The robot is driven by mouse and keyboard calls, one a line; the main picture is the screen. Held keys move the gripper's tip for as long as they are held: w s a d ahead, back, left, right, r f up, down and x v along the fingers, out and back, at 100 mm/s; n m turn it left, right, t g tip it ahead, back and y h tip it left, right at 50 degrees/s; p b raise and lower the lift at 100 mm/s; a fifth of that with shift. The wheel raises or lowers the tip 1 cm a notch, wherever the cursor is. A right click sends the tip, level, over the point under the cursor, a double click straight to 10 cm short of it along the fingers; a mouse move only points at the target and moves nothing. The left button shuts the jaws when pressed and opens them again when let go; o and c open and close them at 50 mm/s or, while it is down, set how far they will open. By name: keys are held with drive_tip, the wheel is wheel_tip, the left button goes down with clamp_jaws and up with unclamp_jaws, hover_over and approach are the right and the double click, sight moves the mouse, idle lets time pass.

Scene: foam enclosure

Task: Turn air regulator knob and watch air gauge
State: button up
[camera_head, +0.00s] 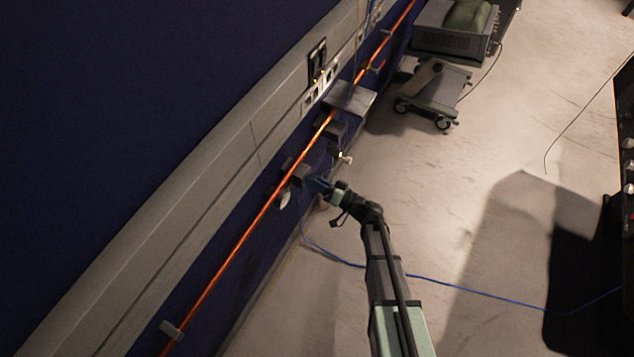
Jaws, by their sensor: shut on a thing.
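The air regulator (300,174) is a small dark grey block on the blue wall, at the orange hose, near the middle of the view. A small pale part (284,200) hangs below it; I cannot tell whether it is the gauge. My gripper (318,185) reaches the regulator from the lower right, with its fingers at the front of the block. It is shut on the knob, which is mostly hidden by the fingers. No gauge face or needle can be read from here.
An orange hose (240,243) runs along the wall under a grey trunking (190,205). A fitting with a pale tap (345,157) and a grey shelf (350,97) are just beyond. A blue cable (450,284) crosses the floor. A wheeled cart (436,90) stands behind.

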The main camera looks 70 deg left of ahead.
drive_tip(key=shift+m, duration=0.4)
drive_tip(key=shift+w+a+m+h, duration=0.1)
drive_tip(key=shift+m+h, duration=0.45)
drive_tip(key=shift+m, duration=3.35)
drive_tip(key=shift+w+a+m+h, duration=0.1)
drive_tip(key=shift+m+h, duration=0.45)
drive_tip(key=shift+m, duration=3.35)
drive_tip(key=shift+s, duration=0.1)
drive_tip(key=o, duration=1.1)
drive_tip(key=shift+c, duration=0.2)
drive_tip(key=shift+d, duration=0.15)
